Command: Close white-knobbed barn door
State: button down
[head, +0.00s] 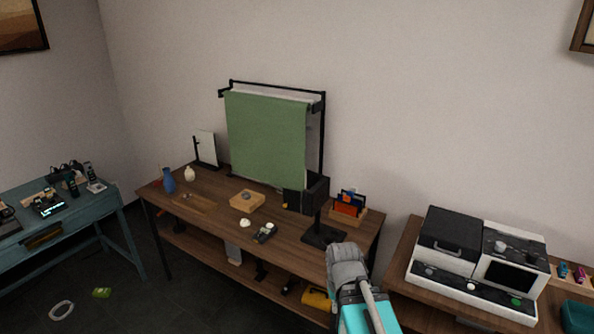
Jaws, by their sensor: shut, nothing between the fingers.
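A black box-like fixture with flat panels (313,188), perhaps the lamp with the barn doors, stands on a thin post with a flat black base (322,237) on the wooden table. Its panels are too small and dark to tell which is open, and I cannot make out a white knob for sure. My arm, grey and teal, rises from the bottom edge just in front of the table's right end. My gripper cannot be made out beyond the arm's grey end.
The wooden table (288,239) also bears a green cloth on a black frame (265,140), a wooden block (246,202), a blue vase (168,180) and a card holder (348,206). A white-and-black machine (475,290) stands right. A teal table (85,228) stands left.

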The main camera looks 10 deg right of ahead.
aim_at(313, 177)
jog(key=i, duration=1.15)
jog(key=z, duration=0.6)
